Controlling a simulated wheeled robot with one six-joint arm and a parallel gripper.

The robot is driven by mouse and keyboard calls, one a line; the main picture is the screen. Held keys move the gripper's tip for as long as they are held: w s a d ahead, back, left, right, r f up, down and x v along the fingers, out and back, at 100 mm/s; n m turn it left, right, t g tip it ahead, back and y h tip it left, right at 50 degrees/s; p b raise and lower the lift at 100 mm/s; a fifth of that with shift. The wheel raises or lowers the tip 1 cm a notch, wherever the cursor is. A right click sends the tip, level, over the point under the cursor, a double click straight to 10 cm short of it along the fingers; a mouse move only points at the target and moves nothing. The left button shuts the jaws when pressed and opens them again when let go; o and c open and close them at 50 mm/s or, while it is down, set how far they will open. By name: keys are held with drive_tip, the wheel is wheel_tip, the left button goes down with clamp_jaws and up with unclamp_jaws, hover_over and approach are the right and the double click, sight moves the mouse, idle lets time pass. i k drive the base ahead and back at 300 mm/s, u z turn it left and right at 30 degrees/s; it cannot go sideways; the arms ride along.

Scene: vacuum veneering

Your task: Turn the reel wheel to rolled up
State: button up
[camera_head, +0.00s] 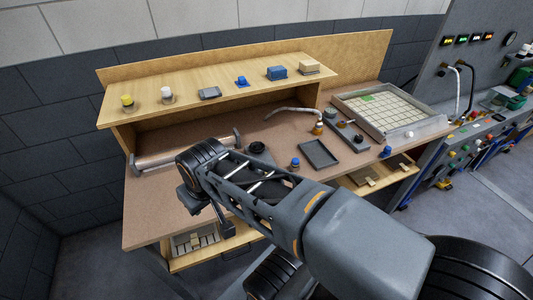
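A pale roll (158,159) lies between dark brackets at the left rear of the brown worktop, below the shelf. Its right part is hidden behind my arm. A small black round knob or wheel (257,148) sits to the right of the roll, just beyond my arm. I cannot tell whether it is the reel wheel or how it is turned. My arm reaches from the lower right across the worktop. My gripper (228,228) seems to be the small dark part below the forearm, over the front edge of the bench. Its fingers are too unclear to show whether they are open.
A shelf (221,88) with several small items overhangs the back. A dark tray (319,154), blue-topped knob (295,164) and bent pipe (292,110) stand right of my arm. A framed grid bed (392,112) fills the right end. An open drawer (214,247) projects below the front edge.

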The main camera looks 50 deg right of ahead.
sight(255, 148)
drive_tip(key=k, duration=0.9)
drive_tip(key=z, duration=0.8)
drive_tip(key=i, duration=1.25)
drive_tip(key=u, duration=0.4)
